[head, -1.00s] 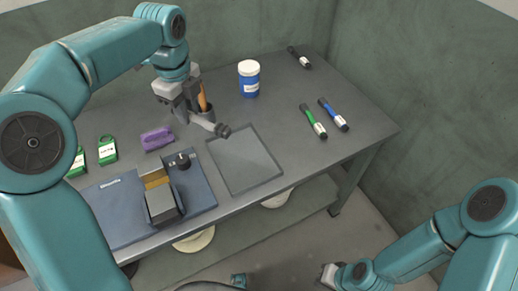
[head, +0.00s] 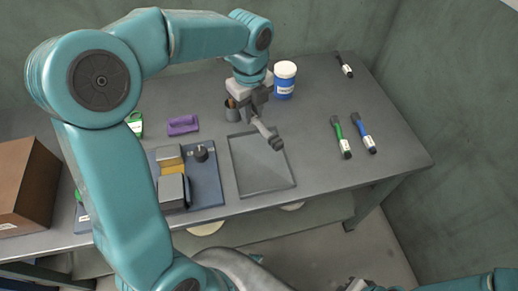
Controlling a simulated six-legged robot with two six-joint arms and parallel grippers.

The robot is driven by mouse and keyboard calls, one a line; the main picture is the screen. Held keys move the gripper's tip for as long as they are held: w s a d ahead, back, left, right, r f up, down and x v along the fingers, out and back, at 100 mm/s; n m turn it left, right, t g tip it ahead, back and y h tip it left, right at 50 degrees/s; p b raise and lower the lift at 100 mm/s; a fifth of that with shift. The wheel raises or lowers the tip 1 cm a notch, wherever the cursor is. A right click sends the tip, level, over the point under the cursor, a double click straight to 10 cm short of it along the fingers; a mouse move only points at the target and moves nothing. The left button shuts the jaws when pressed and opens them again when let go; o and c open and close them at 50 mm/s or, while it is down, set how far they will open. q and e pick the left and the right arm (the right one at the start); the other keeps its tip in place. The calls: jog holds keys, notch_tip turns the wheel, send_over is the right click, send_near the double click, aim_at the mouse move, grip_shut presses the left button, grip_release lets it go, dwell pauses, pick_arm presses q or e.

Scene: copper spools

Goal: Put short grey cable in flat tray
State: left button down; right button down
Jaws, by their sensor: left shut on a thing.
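The short grey cable (head: 264,130) is a grey piece with a dark end. My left gripper (head: 257,114) is shut on its upper end. The cable slants down to the right, with its dark end over the far part of the flat tray (head: 262,172). It appears held above the tray; the exact gap cannot be told. The tray is a shallow grey square near the table's front edge, and its visible floor is bare. My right gripper (head: 357,285) shows only partly at the bottom edge, and its jaws are unclear.
Green (head: 342,137) and blue (head: 362,133) markers lie right of the tray. A blue base (head: 208,185) with a grey block is left. A cardboard box (head: 22,185) stands far left.

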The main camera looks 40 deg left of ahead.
pick_arm(q)
jog(key=b, duration=0.1)
send_over(253, 154)
notch_tip(253, 154, down, 10)
jog(key=shift+s+a+f, duration=0.1)
jog(key=shift+f, duration=0.15)
notch_tip(253, 154, down, 5)
jog(key=shift+r+b, duration=0.1)
jog(key=shift+b, duration=0.25)
jog(key=c, duration=1)
grip_release()
